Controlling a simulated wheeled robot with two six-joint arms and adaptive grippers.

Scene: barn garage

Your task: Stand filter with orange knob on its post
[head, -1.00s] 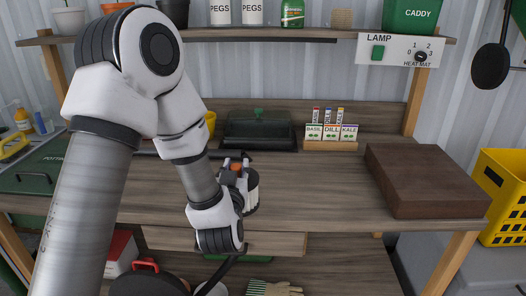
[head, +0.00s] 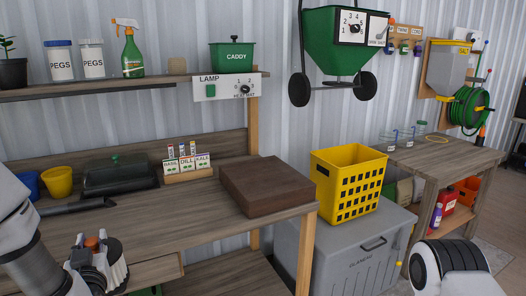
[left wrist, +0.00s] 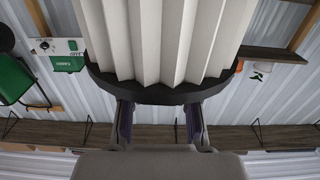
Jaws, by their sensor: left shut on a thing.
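The filter (head: 116,270) has white pleats, a dark rim and an orange knob (head: 91,243) on top. It is at the lower left of the head view, above the front of the bench. My left gripper (head: 84,268) is shut on it. In the left wrist view the pleats (left wrist: 165,40) fill the upper middle, and the two fingers of my left gripper (left wrist: 160,125) meet the black rim. The orange knob is hidden there. I cannot make out the filter's post in either view. My right gripper is not in view.
A brown block (head: 265,185) lies on the bench's right end. Beside it, a yellow crate (head: 345,185) stands on a grey chest (head: 340,250). A side table (head: 445,160) stands farther right. A green spreader (head: 335,40) hangs on the wall. Seed packets (head: 187,165) stand at the bench's back.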

